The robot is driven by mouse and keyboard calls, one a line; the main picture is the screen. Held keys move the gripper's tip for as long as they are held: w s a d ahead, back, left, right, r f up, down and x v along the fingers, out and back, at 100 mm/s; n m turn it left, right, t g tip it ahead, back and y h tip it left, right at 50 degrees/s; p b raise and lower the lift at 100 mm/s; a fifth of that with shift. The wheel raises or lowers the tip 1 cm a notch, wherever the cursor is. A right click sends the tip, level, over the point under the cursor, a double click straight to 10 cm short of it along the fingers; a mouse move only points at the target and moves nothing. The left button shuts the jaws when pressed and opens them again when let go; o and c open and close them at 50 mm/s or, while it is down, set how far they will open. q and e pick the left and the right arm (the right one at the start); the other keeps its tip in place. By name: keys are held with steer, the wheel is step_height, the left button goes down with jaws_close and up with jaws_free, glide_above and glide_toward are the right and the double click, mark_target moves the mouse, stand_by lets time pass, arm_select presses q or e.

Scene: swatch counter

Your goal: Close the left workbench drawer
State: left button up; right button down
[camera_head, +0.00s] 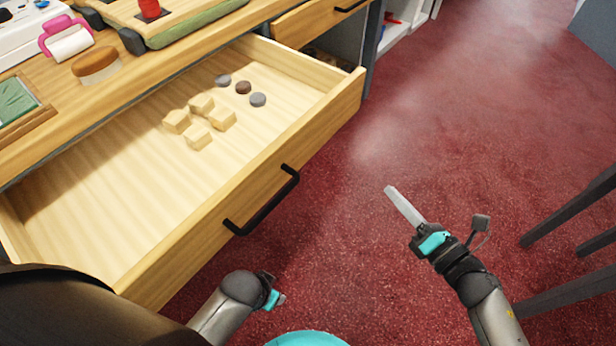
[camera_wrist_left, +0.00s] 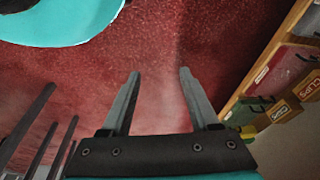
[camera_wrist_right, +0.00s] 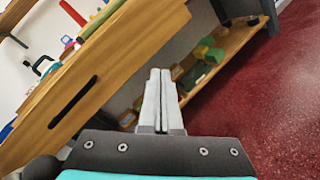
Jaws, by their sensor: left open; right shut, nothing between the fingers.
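The left workbench drawer (camera_head: 262,218) is pulled far out in the head view. Its wooden front carries a black bar handle (camera_head: 262,203). Inside lie several small wooden blocks (camera_head: 200,122) and three round discs (camera_head: 243,87). My right gripper (camera_head: 390,190) is shut and empty, in front of the drawer front and to the right of the handle, apart from it. Its closed fingers also show in the right wrist view (camera_wrist_right: 160,72). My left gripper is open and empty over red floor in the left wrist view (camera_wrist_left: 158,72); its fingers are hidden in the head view.
The workbench top (camera_head: 125,85) holds a pink-handled roller (camera_head: 68,38), a brown-topped block (camera_head: 97,65) and a green-edged board. Another drawer front (camera_head: 318,22) is at upper right. Dark legs (camera_head: 570,205) stand at the right. Red carpet between is clear.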

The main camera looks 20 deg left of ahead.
mark_target(294, 155)
steer(key=s+a+r+n+g+y+b, duration=0.35)
steer(key=s+a+n+g, duration=0.2)
steer(key=n, duration=0.75)
steer(key=shift+y, duration=0.25)
steer(key=x, duration=0.4)
steer(key=b+x, duration=0.1)
steer(key=x, duration=0.3)
steer(key=w+x, duration=0.1)
steer(key=x, duration=0.4)
steer(key=shift+r, duration=0.1)
arm_select(q)
steer(key=w+r+t, duration=0.1)
steer(key=w+r, duration=0.2)
steer(key=r, duration=0.3)
steer(key=shift+d+r, duration=0.15)
steer(key=shift+d, duration=0.1)
arm_select(e)
steer(key=shift+w+a, duration=0.15)
steer(key=shift+a, duration=0.3)
steer(key=shift+a, duration=0.1)
